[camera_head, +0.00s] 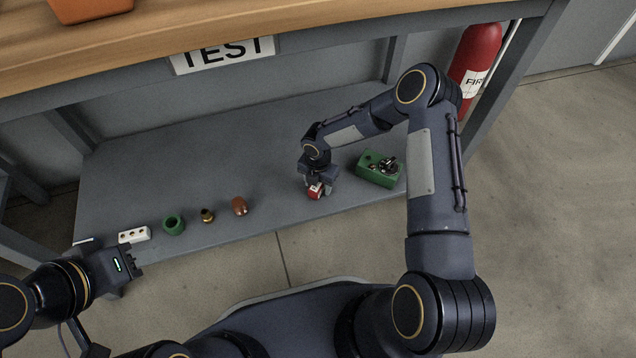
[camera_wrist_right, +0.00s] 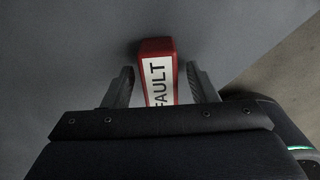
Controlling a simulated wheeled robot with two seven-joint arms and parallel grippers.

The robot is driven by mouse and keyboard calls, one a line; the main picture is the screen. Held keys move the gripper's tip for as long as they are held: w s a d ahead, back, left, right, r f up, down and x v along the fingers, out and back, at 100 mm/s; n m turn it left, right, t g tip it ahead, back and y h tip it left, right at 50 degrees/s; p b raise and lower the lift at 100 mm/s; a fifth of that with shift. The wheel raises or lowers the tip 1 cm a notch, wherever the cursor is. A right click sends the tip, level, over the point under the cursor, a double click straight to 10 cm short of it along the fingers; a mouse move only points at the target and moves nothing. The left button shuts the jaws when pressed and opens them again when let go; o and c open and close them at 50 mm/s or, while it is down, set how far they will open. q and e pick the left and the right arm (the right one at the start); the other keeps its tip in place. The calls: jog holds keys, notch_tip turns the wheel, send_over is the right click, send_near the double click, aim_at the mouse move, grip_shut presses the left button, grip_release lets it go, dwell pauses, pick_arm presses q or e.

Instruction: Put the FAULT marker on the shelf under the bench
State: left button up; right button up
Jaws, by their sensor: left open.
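The red FAULT marker (camera_head: 315,191) with its white label is at the grey shelf (camera_head: 270,140) under the bench, near the front edge. My right gripper (camera_head: 319,188) is around it from above. In the right wrist view the marker (camera_wrist_right: 158,72) shows between the two fingers of my right gripper (camera_wrist_right: 160,88), with a narrow gap on each side, so the fingers look open. The marker appears to rest on the shelf; its underside is hidden. My left gripper (camera_head: 138,262) is open and empty, off the shelf's front left corner.
On the shelf, left to right, are a white block with holes (camera_head: 134,235), a green ring (camera_head: 174,225), a small brass piece (camera_head: 207,216) and a brown egg-shaped object (camera_head: 240,206). A green box (camera_head: 378,169) is right of the marker. A fire extinguisher (camera_head: 477,65) stands behind.

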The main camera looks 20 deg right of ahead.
jog(key=shift+r+p, duration=0.35)
jog(key=shift+r, duration=0.15)
notch_tip(320, 180, up, 7)
jog(key=p, duration=0.2)
jog(key=shift+f+p, duration=0.1)
jog(key=shift+p, duration=0.25)
jog(key=shift+s, duration=0.15)
